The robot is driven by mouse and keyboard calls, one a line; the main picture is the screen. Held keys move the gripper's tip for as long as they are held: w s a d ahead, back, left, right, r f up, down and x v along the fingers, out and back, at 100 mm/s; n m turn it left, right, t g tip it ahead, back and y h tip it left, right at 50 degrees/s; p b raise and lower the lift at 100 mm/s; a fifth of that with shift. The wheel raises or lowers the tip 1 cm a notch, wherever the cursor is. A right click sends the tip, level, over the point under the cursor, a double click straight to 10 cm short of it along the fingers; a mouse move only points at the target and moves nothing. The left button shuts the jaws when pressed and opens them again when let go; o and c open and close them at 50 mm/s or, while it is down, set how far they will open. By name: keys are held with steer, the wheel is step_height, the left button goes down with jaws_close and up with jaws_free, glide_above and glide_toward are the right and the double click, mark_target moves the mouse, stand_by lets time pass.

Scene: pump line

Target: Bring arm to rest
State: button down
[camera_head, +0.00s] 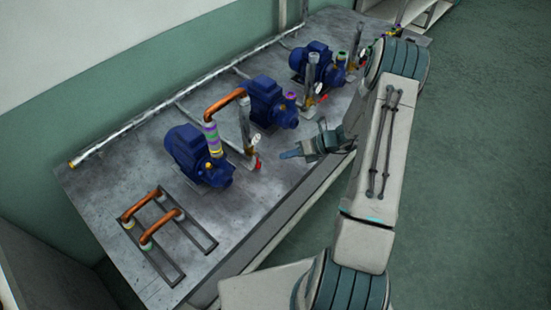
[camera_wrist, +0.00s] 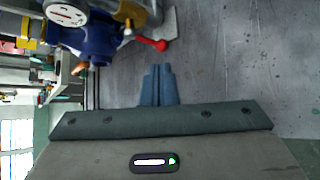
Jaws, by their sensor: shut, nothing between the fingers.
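My gripper (camera_head: 291,154) is above the front part of the grey metal bench (camera_head: 105,196) in the head view, its blue-grey fingers pointing left. In the wrist view my gripper (camera_wrist: 159,76) has its two fingers together, with nothing between them. My arm reaches up the right side of the head view and bends back toward the bench. The gripper appears apart from the pumps.
Blue pumps stand in a row: near (camera_head: 186,150), middle (camera_head: 264,98) and far (camera_head: 309,57). A copper pipe (camera_head: 224,103) rises between the near two. A rack (camera_head: 186,262) holds copper elbows. A red-handled valve (camera_wrist: 156,44) is close ahead. Open floor (camera_head: 480,190) lies right.

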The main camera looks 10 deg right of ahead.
steer(key=v, duration=0.6)
steer(key=shift+d+b, duration=0.35)
steer(key=shift+b, duration=0.1)
steer(key=shift+f, duration=0.15)
steer(key=s+a+r+n+g+h, duration=0.25)
steer(key=s+a+r+n, duration=0.25)
steer(key=r+n, duration=0.3)
steer(key=s+a+r+n+g+h, duration=0.2)
steer(key=s+a+r+n+h, duration=0.15)
steer(key=r+n, duration=0.55)
steer(key=s+a+r+n+t+h, duration=0.2)
steer(key=s+r+n+h, duration=0.3)
steer(key=s+n, duration=0.9)
steer(key=shift+r+n+t, duration=0.8)
steer(key=shift+r+t, duration=0.05)
steer(key=shift+r, duration=0.9)
